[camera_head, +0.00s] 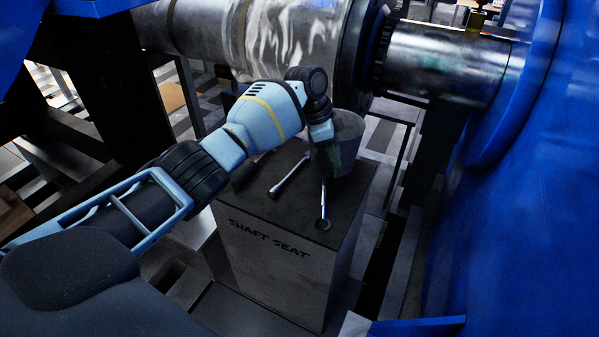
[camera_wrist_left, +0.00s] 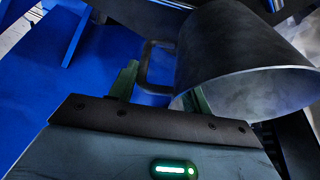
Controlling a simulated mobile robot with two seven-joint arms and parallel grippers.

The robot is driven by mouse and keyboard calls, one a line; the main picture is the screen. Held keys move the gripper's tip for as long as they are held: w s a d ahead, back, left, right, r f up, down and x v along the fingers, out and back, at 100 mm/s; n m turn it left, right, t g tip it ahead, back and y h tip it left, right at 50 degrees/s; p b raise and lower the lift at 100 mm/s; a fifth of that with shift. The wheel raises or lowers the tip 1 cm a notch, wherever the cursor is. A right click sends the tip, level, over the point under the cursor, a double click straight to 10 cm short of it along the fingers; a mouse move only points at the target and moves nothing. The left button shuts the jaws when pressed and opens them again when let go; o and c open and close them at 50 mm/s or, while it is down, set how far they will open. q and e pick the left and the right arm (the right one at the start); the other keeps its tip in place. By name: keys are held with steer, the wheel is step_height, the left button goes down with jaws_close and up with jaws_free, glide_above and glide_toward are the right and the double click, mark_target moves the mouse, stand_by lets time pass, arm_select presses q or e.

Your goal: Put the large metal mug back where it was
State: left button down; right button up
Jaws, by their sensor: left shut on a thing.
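The large metal mug (camera_head: 348,135) is a grey, wide-mouthed vessel at the far right part of the block marked SHAFT SEAT (camera_head: 275,262). My left gripper (camera_head: 325,160) is at the mug's near left side, seen from behind its wrist. In the left wrist view the mug (camera_wrist_left: 245,65) fills the upper right, and its squared handle (camera_wrist_left: 149,66) lies between the fingers of my left gripper (camera_wrist_left: 160,90). The gripper is shut on the mug by this handle. I cannot tell whether the mug's base touches the block. My right gripper is not in view.
On the block lie a silver wrench-like tool (camera_head: 290,174) and a dark tool (camera_head: 244,172), with a thin shiny rod (camera_head: 323,200) near the front right. A large metal shaft (camera_head: 440,62) runs behind. A blue housing (camera_head: 530,200) bounds the right side.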

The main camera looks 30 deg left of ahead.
arm_select(q)
steer(key=s+r+n+t+y, duration=0.2)
steer(key=s+r+n, duration=0.4)
steer(key=r, duration=0.1)
steer(key=s+d+f+m+p, duration=0.1)
steer(key=s+f+m+p, duration=0.1)
steer(key=s, duration=0.6)
steer(key=s+d+f+m+g+h+p, duration=0.1)
steer(key=s+d+f+m+p, duration=0.1)
steer(key=s, duration=0.6)
steer(key=s+d+f+m+h+p, duration=0.1)
steer(key=s+p, duration=0.3)
steer(key=s, duration=0.4)
steer(key=shift+s+d+f+m+g+p, duration=0.15)
steer(key=shift+s+f+m+g+p, duration=0.2)
steer(key=shift+f+m, duration=0.4)
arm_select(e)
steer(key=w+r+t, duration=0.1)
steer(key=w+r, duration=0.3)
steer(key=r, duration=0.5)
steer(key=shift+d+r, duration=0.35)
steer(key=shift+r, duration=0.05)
arm_select(q)
steer(key=shift+w, duration=0.15)
